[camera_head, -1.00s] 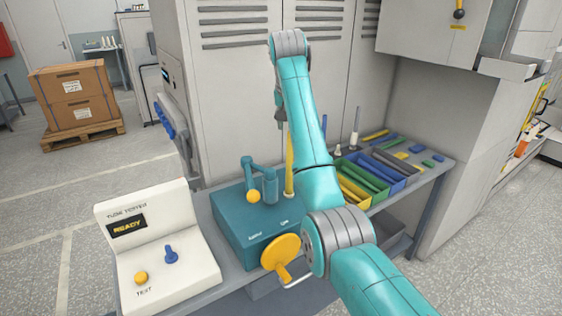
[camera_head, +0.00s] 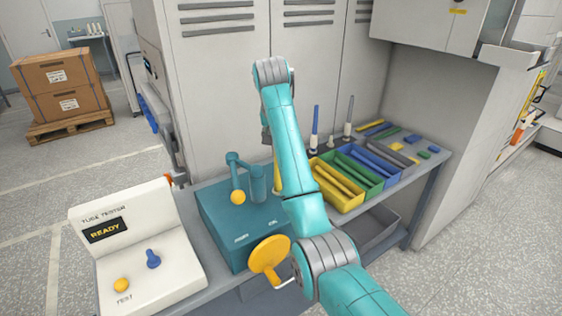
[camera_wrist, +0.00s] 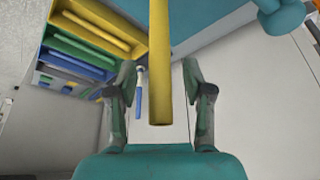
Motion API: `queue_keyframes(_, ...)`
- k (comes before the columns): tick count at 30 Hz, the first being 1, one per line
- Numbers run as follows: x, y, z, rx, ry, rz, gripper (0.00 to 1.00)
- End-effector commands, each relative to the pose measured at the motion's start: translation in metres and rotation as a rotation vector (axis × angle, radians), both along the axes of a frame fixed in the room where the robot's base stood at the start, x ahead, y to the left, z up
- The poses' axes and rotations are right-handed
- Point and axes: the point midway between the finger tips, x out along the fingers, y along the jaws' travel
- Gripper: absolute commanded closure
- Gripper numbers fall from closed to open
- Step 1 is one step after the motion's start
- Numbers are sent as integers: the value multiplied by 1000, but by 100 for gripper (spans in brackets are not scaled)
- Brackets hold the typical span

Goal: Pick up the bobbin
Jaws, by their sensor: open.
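A slim yellow tube, which I take for the bobbin (camera_head: 276,176), stands upright on the teal machine (camera_head: 222,228). My arm hides part of it in the head view. In the wrist view the yellow bobbin (camera_wrist: 160,50) comes down the middle of the picture, its hollow end toward the camera. My gripper (camera_wrist: 159,72) is open, with one finger on each side of the bobbin and visible gaps on both sides. In the head view my gripper (camera_head: 266,136) is above the machine, largely hidden by my arm.
Yellow (camera_head: 338,198), green (camera_head: 373,183) and blue (camera_head: 396,171) bins of tubes stand to the right. The white tester (camera_head: 140,250) is at left. Lockers (camera_head: 225,90) close off the back.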

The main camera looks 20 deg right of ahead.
Motion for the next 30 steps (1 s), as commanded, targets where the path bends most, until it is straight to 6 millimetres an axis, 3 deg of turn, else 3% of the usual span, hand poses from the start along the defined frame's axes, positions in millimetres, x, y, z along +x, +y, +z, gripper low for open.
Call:
queue_keyframes(3, -1, 2, -11, 0, 0, 1, 49)
queue_keyframes(10, -1, 2, -11, 0, -1, 0, 52)
queue_keyframes(16, -1, 2, -11, 0, -1, 0, 100)
queue_keyframes(30, 0, 1, -5, 1, -1, -1, 100)
